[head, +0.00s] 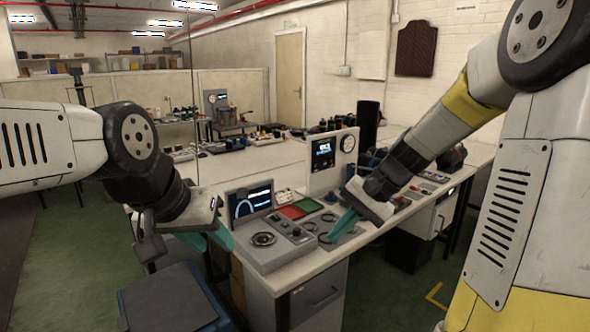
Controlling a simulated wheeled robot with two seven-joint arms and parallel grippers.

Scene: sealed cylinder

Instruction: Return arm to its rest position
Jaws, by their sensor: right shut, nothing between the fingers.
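My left gripper (212,241) hangs at the left, beside the front-left edge of the bench. Its two teal fingers show apart, with nothing visible between them. My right gripper (338,236) points down and left over the bench top, close to the dark ring-shaped fixtures (328,217). Its teal fingers are together and hold nothing. Whether its tips touch the bench surface, I cannot tell. A tall black cylinder (367,122) stands upright farther back, behind the white panel with a gauge, away from both grippers.
The bench carries a console with a screen (250,201), a red tray (291,212), a green tray (308,205) and a white gauge panel (333,162). A dark blue-edged box (170,298) stands below my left gripper.

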